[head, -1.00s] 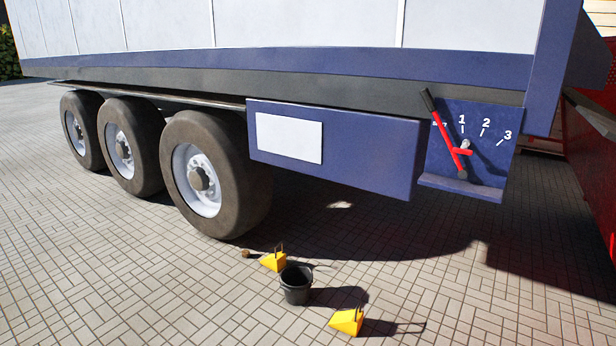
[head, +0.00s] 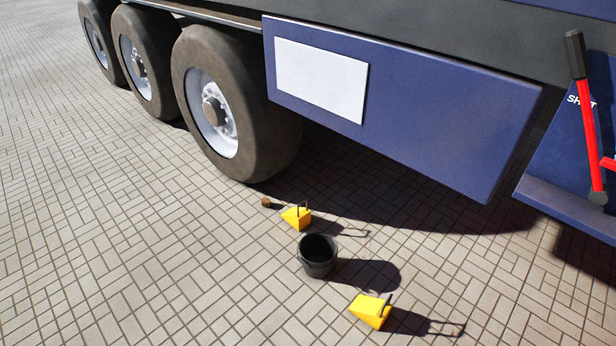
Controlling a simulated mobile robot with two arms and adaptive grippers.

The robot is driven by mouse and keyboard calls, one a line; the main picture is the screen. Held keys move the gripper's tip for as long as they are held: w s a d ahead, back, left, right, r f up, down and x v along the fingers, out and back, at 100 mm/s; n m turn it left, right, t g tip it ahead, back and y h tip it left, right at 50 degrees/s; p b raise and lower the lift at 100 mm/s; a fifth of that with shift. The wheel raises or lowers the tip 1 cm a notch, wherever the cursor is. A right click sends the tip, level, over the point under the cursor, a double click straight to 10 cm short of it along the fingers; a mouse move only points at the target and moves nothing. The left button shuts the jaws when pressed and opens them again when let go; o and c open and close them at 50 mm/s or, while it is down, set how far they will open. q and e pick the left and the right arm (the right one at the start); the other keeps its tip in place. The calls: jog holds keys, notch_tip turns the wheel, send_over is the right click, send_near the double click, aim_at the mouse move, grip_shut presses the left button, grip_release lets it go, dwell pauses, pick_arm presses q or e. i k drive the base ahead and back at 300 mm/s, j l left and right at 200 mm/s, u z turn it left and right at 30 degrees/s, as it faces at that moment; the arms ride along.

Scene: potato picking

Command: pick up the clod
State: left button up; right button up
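A small brown lump, which looks like the clod (head: 266,202), lies on the paving in the head view. It is near the foot of the nearest wheel, just left of a yellow wheel chock. Neither of my grippers is in the head view. A second small reddish-brown spot (head: 457,332) shows at the lower right, near the end of a shadow; it is too small to tell what it is.
A yellow chock (head: 298,218), a black bucket (head: 318,256) and another yellow chock (head: 371,311) stand in a row on the paving. The trailer's wheel (head: 237,105), blue box (head: 400,120) and red-handled lever (head: 590,130) bound the far side. Open paving (head: 120,250) lies at left.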

aim_at(266, 202)
jog(key=i+l+u, duration=0.6)
jog(key=i+l, duration=0.1)
jog(key=i, duration=0.1)
